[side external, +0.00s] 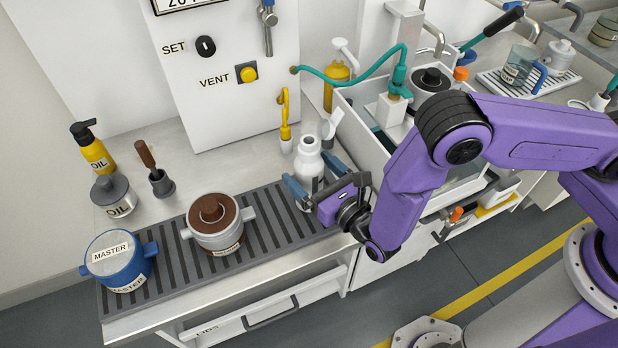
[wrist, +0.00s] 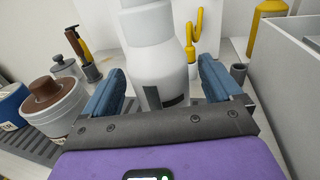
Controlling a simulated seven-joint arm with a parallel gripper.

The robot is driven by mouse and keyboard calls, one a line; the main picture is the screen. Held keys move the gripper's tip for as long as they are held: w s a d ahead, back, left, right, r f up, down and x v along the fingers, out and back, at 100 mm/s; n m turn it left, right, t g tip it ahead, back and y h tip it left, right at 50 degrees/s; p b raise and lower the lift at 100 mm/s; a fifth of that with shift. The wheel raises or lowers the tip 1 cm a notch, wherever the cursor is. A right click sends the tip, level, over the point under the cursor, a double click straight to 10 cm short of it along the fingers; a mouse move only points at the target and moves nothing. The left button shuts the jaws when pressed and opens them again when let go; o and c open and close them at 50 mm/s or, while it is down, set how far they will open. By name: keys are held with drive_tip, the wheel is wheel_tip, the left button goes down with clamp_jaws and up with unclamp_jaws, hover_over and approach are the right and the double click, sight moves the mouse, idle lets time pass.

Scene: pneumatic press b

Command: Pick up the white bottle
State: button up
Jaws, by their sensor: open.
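The white bottle (side external: 308,160) stands upright at the right end of the dark ribbed mat. It has a narrower neck and a dark mark low on its body. In the wrist view the white bottle (wrist: 155,55) fills the middle, its top cut off by the frame. My gripper (side external: 315,178) is at the bottle's lower body, with blue fingers on either side of it. In the wrist view my gripper (wrist: 165,82) is open, and gaps show between each finger and the bottle. The bottle's lowest part is hidden behind my gripper.
A white pot with brown lid (side external: 217,224) and a blue MASTER pot (side external: 117,262) stand left on the ribbed mat (side external: 262,222). A yellow hooked tool (side external: 285,118) is just behind the bottle. A white sink wall (side external: 358,140) rises to its right.

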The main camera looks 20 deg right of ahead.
drive_tip(key=shift+x, duration=1.35)
drive_tip(key=c, duration=1.2)
drive_tip(key=shift+r, duration=0.15)
